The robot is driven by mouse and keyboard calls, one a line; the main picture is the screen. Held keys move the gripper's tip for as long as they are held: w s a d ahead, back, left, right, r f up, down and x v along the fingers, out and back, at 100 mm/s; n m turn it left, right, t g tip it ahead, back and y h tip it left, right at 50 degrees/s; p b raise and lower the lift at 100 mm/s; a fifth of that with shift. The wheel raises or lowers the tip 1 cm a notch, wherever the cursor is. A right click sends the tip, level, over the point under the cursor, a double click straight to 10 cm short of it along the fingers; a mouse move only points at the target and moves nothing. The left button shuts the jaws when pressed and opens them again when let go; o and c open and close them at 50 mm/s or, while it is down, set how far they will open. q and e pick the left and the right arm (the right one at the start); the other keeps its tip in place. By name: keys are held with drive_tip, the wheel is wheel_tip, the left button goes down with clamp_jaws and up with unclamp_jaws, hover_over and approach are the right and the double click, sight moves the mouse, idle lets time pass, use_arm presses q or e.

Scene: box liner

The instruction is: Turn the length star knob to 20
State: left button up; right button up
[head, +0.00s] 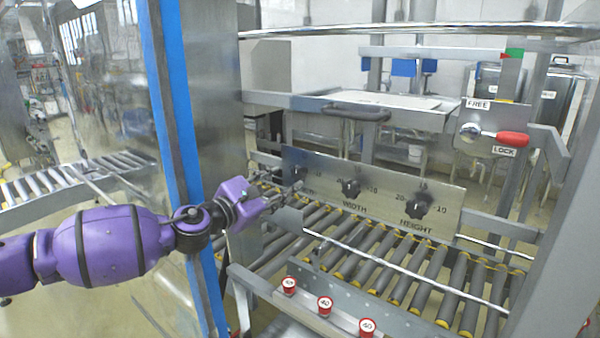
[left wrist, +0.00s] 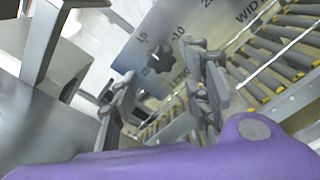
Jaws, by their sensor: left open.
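The length star knob (left wrist: 160,57) is a dark lobed knob on the grey metal panel (left wrist: 112,18), with 15 and 10 marks around it in the left wrist view. Its pointer setting is not clear. In the head view the length knob (head: 299,173) is at the panel's left end, partly hidden by my gripper. My left gripper (head: 290,192) is open, in front of and slightly below the knob. In the left wrist view the fingers of my left gripper (left wrist: 162,78) are spread, with the knob showing between and beyond them. Contact cannot be told. My right gripper is not in view.
The width knob (head: 351,187) and height knob (head: 416,207) sit farther right on the panel. A roller conveyor (head: 400,270) runs below. A red lock lever (head: 511,139) is at right. A blue-edged post (head: 178,150) stands beside my arm.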

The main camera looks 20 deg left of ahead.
sight(294, 172)
use_arm(q)
drive_tip(key=shift+w+r, duration=0.3)
drive_tip(key=shift+w, duration=0.55)
drive_tip(key=x, duration=0.4)
drive_tip(key=shift+w+d+f, duration=0.15)
drive_tip(key=shift+d+f, duration=0.05)
drive_tip(key=shift+f, duration=0.05)
drive_tip(key=shift+w+d, duration=0.1)
drive_tip(key=shift+w, duration=0.3)
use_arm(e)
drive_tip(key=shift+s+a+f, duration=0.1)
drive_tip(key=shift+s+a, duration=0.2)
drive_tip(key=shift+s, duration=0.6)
use_arm(q)
drive_tip(key=shift+r, duration=0.1)
drive_tip(key=c, duration=1.1)
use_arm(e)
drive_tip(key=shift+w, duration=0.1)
